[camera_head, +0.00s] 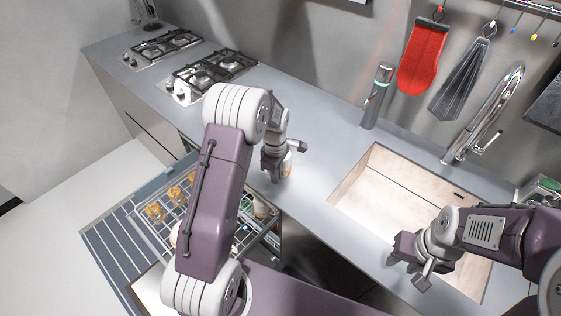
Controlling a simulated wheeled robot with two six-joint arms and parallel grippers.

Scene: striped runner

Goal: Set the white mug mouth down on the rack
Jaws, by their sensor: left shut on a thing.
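My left gripper (277,168) is over the grey counter, left of the sink. It is shut on a small white-and-orange thing (288,168). The fingers hide most of it, so I cannot tell for sure that it is the white mug. The wire rack (143,238) is pulled out below the counter edge, left of this gripper, and my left arm covers its middle. A whitish thing (260,208) stands at the rack's right side. My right gripper (411,268) is open and empty over the front of the sink.
Several orange-yellow items (155,211) sit in the rack's left part. The wooden-looking sink (385,190) with a tall faucet (487,112) is at right. A metal cylinder (377,97) stands behind. Gas burners (212,72) are at back left.

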